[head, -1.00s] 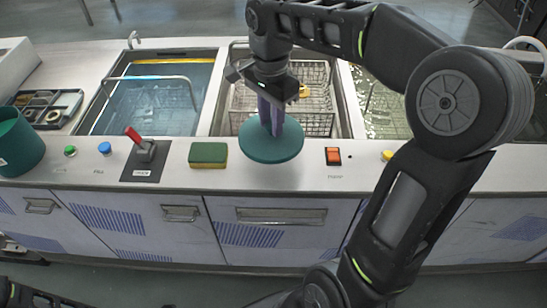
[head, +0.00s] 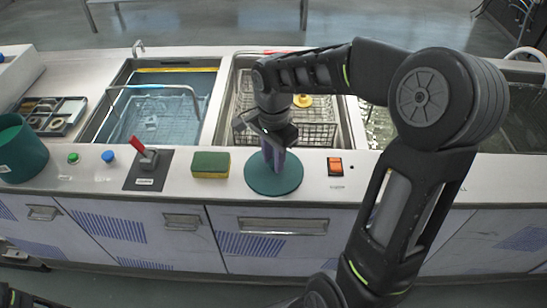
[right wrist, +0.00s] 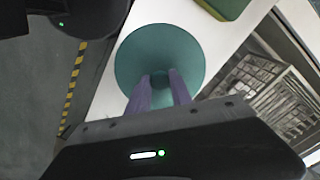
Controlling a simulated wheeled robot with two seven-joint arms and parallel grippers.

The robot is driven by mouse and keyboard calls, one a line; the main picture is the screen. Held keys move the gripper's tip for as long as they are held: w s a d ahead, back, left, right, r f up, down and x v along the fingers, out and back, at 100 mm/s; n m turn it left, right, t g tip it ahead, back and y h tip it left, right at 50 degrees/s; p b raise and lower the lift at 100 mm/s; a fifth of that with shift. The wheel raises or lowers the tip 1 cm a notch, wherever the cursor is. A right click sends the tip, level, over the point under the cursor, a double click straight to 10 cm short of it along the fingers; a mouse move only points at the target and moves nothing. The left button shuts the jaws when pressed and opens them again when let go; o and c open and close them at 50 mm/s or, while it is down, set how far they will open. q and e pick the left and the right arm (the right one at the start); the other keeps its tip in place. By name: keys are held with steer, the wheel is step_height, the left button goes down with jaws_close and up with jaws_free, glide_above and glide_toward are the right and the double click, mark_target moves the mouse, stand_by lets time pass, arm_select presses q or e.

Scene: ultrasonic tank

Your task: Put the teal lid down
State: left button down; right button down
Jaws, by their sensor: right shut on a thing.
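The teal lid (head: 273,183) is a flat round disc, held level at the front of the steel counter (head: 330,188), between the sponge and the orange-red switch. My right gripper (head: 273,152) points down with its purple fingers shut on the lid's central knob, which they mostly hide. In the right wrist view the lid (right wrist: 150,50) shows below the fingers (right wrist: 158,82), with white counter around it. The lid is at or very near the counter top; I cannot tell whether it touches. My left gripper is not in view.
A green and yellow sponge (head: 210,165) lies just left of the lid. The orange-red switch (head: 335,166) is to the right. Behind is a basin with a wire basket (head: 315,133). A red lever (head: 136,143) and a teal bin (head: 22,150) stand farther left.

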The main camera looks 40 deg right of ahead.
mark_target(273, 162)
steer(key=shift+f, duration=0.2)
steer(key=shift+f, duration=0.15)
steer(key=c, duration=1.1)
jaws_free()
steer(key=shift+c, duration=0.2)
step_height(273, 162, up, 12)
steer(key=shift+r, duration=0.25)
